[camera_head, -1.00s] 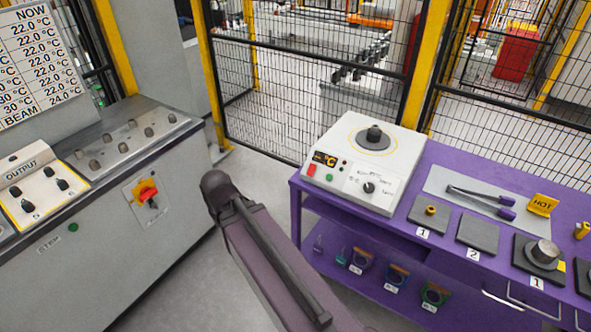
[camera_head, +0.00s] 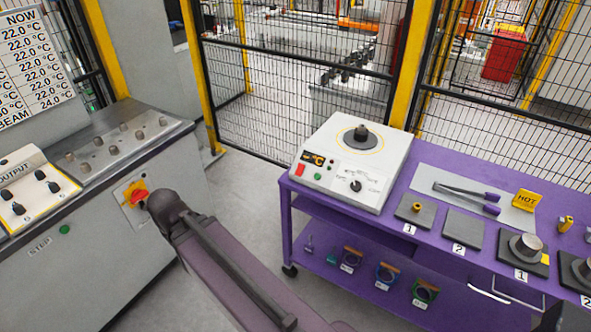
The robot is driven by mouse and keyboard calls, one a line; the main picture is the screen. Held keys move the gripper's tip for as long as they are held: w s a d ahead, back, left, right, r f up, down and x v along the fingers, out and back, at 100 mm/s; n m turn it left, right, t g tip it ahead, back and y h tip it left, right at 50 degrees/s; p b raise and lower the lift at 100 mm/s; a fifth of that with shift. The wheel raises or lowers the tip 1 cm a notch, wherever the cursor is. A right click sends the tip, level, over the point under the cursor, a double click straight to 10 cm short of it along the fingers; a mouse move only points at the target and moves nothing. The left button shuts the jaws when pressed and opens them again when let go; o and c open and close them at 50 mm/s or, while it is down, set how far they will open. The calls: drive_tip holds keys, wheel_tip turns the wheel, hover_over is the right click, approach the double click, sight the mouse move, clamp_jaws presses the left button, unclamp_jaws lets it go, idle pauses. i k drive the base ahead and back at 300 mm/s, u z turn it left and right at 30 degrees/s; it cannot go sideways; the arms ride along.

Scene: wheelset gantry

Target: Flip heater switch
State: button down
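The heater (camera_head: 352,160) is a white box on the left end of a purple table. Its sloped front carries a red switch (camera_head: 300,169), a small green button (camera_head: 317,177), an orange °C display (camera_head: 318,159) and a black dial (camera_head: 356,185). A dark stepped cone stands on its top plate. Whether the red switch is on or off is too small to tell. My purple-grey arm (camera_head: 235,260) reaches up from the bottom, its dark rounded joint in front of the left cabinet, left of the heater and apart from it. My gripper is not in view.
A grey cabinet (camera_head: 80,255) with a red-yellow rotary switch (camera_head: 136,194) stands left. Mesh fencing (camera_head: 290,90) closes the back. Floor shows between cabinet and table.

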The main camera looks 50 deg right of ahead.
sight(300, 169)
drive_tip(key=u, duration=0.1)
drive_tip(key=k, duration=1.25)
drive_tip(key=z, duration=1.4)
drive_tip(key=i, duration=1.05)
